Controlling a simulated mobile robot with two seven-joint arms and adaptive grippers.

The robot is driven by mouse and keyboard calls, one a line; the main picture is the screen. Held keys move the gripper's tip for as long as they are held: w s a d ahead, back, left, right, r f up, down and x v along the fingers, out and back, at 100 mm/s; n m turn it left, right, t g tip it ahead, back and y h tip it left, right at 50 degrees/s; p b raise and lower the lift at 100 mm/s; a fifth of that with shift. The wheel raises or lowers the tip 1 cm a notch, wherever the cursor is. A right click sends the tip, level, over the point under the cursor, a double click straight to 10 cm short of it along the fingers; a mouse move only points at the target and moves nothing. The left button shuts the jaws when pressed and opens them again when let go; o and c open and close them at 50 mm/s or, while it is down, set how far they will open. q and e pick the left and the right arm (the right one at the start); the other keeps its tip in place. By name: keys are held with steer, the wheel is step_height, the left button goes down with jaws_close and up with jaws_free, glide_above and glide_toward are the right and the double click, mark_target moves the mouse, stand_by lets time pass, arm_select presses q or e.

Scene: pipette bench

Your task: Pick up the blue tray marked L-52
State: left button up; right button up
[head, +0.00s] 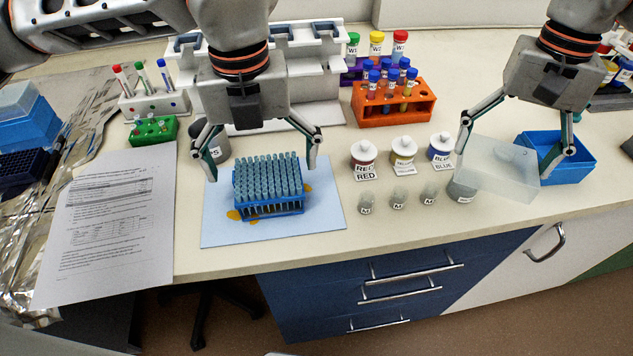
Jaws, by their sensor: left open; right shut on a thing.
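A blue tray (270,210) full of upright grey-blue tubes or tips stands on a pale blue mat (325,215). No L-52 mark is legible on it. My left gripper (262,172) is open above it, with one fingertip on each side of the tray; I cannot tell whether they touch it. My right gripper (507,163) is shut on a translucent lid (495,172), held tilted beside an open blue box (575,170). The right finger partly hides the box.
Small jars labelled red, yellow and blue (403,150) and several clear vials (398,199) stand between the grippers. An orange tube rack (395,108) and a white stand (315,80) are behind. Printed paper (110,220) lies at left. Orange stains mark the mat.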

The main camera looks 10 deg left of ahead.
mark_target(268, 179)
arm_select(q)
steer(key=f, duration=0.5)
steer(key=shift+w+d+f, duration=0.1)
steer(key=shift+w+d, duration=0.1)
steer(key=shift+w, duration=0.1)
steer(key=c, duration=1.3)
